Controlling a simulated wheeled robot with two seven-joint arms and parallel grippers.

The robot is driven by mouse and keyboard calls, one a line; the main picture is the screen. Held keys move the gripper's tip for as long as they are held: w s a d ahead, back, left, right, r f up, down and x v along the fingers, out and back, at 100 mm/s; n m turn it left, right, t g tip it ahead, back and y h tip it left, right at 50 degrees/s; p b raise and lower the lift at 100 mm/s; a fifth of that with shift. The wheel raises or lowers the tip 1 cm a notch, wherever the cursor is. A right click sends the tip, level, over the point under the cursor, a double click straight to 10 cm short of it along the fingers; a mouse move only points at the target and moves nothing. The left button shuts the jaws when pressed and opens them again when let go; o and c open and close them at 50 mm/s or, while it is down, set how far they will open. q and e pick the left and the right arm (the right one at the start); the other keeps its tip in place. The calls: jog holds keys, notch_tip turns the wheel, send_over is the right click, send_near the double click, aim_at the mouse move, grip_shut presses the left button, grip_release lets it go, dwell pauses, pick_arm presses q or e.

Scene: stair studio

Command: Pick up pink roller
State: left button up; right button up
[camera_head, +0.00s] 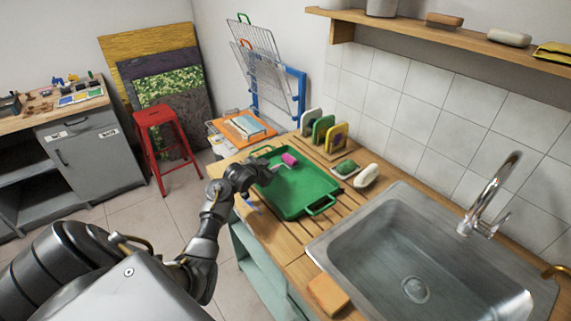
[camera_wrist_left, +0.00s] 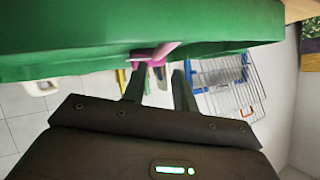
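The pink roller (camera_head: 289,159) lies in the far part of the green tray (camera_head: 310,191) on the wooden counter. My left gripper (camera_head: 266,174) is over the tray's left side, just left of the roller. In the left wrist view, the picture is upside down, and the two dark fingers (camera_wrist_left: 160,88) stand apart with a gap. The roller (camera_wrist_left: 165,49) shows beyond the fingertips against the green tray (camera_wrist_left: 90,45), partly hidden. I see nothing clearly held. My right gripper is not in view.
A metal sink (camera_head: 430,265) with a tap is to the right. An orange block (camera_head: 327,294) lies at the counter's front. Behind the tray are upright pads in a wooden rack (camera_head: 325,150), a green-and-white sponge (camera_head: 346,168) and a white object (camera_head: 367,175). A red stool (camera_head: 155,117) stands left.

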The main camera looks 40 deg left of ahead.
pick_arm(q)
jog(key=shift+p+x, duration=0.5)
jog(key=shift+x, duration=2.05)
jog(key=shift+d+f, duration=0.1)
jog(key=shift+f, duration=0.05)
jog(key=shift+s, duration=0.1)
grip_shut()
